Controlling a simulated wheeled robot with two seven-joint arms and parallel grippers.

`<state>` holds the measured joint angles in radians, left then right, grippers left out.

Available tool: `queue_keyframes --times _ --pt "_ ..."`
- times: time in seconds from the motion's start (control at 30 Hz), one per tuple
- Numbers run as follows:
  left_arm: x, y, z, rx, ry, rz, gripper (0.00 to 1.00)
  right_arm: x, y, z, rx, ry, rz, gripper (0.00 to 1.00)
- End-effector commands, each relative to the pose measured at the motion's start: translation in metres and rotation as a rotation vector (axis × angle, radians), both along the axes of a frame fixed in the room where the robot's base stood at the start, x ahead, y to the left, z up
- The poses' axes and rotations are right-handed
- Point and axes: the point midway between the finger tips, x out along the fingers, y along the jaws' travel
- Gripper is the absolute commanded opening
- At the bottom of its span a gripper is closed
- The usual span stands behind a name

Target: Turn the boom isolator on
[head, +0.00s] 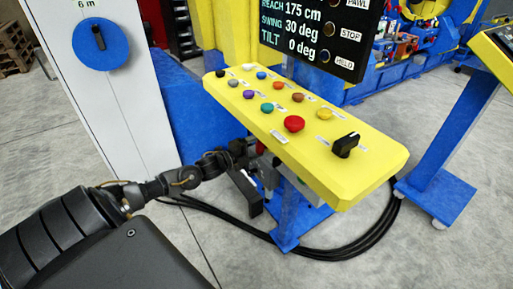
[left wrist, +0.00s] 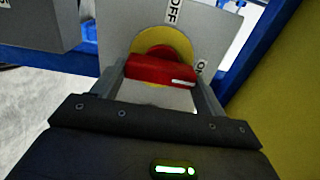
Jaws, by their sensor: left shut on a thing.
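The boom isolator shows in the left wrist view as a red handle (left wrist: 162,69) on a yellow round plate (left wrist: 170,42), set on a grey face. An OFF label (left wrist: 174,12) is above it and an ON label (left wrist: 201,68) is to its right. The handle lies nearly level, with its white mark at the right end, towards ON. My left gripper (left wrist: 160,85) has a finger at each end of the handle and is shut on it. In the head view my left gripper (head: 258,172) reaches under the yellow console, which mostly hides the isolator. My right gripper is not in view.
The yellow console (head: 370,174) with coloured buttons and a black knob (head: 345,145) overhangs my left gripper. A display (head: 315,35) stands behind it. A white cabinet (head: 115,105) with a blue dial (head: 90,55) is at left. Black cables (head: 340,252) lie on the floor.

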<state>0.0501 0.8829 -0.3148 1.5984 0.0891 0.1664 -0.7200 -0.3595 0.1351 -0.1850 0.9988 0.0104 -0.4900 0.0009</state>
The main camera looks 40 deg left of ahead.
Motion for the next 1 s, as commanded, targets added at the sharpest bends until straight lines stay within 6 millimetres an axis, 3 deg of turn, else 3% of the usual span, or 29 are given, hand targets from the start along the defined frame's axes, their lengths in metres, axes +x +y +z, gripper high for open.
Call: queue_keyframes --times 0.03,0.2,0.57,1.0 --pt "-0.001 -0.001 -0.002 0.003 0.002 -0.002 0.74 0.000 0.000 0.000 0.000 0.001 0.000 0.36" --pt "0.000 -0.001 -0.001 0.002 0.002 -0.002 0.95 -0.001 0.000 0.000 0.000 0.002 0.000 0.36" --pt "-0.005 0.002 -0.002 0.001 0.003 -0.001 0.95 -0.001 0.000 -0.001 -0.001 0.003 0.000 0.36" --pt "-0.076 0.022 -0.002 0.002 0.006 -0.001 0.95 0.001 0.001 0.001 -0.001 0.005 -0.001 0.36"
